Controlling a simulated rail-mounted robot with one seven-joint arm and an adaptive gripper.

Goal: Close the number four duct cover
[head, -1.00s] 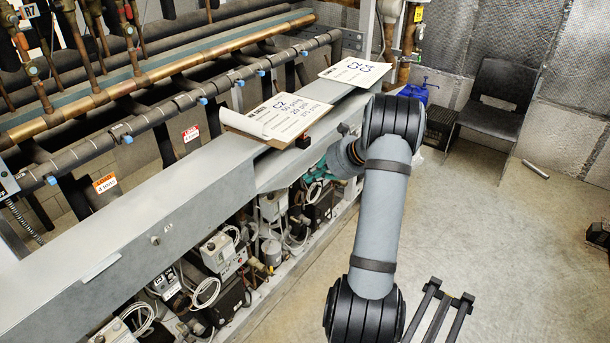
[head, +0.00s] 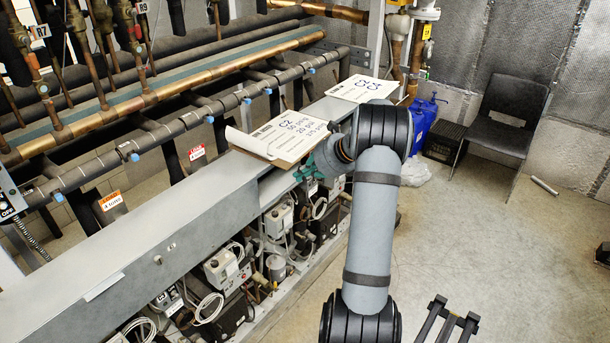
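A long grey metal duct (head: 130,260) runs from the lower left toward the back right in the head view. Its near section has a flat cover with a pale label strip on its front edge. The top steps down near the paper board marked C2, where the farther section continues. I cannot read which cover is number four. My arm reaches down and left to the duct's front side, just right of that board. My gripper (head: 307,172) seems to be the small teal part there, mostly hidden by my wrist. Its fingers and any contact are unclear.
The C2 board (head: 283,138) and another paper board (head: 362,88) lie on the duct top. Pipes with blue clips (head: 165,125) run behind. Compressor parts and white cables (head: 225,268) sit below. A dark chair (head: 510,115) stands back right. The floor (head: 480,230) is mostly clear.

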